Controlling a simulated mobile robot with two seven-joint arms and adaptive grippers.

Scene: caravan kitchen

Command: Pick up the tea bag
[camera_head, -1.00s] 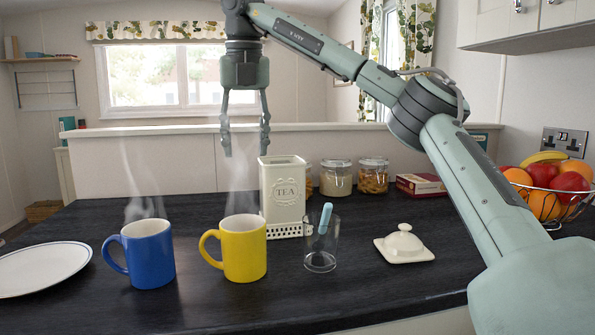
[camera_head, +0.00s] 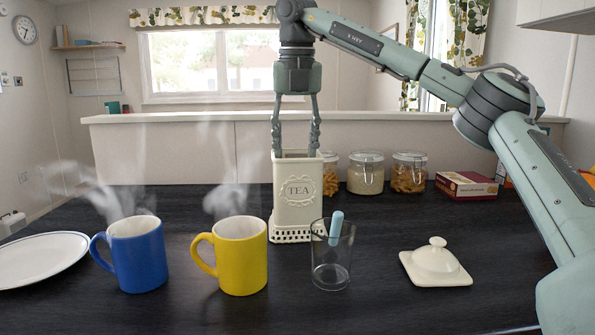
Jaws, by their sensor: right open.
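The canister's lid (camera_head: 436,262) lies on the counter to the right. My left gripper is not in view.
Steaming blue (camera_head: 138,256) and yellow (camera_head: 240,258) mugs stand left of the canister, beside a white plate (camera_head: 42,259). A clear glass (camera_head: 331,262) holding a light-blue-handled utensil stands just front right. Jars (camera_head: 366,174) and a red box (camera_head: 466,185) are behind.

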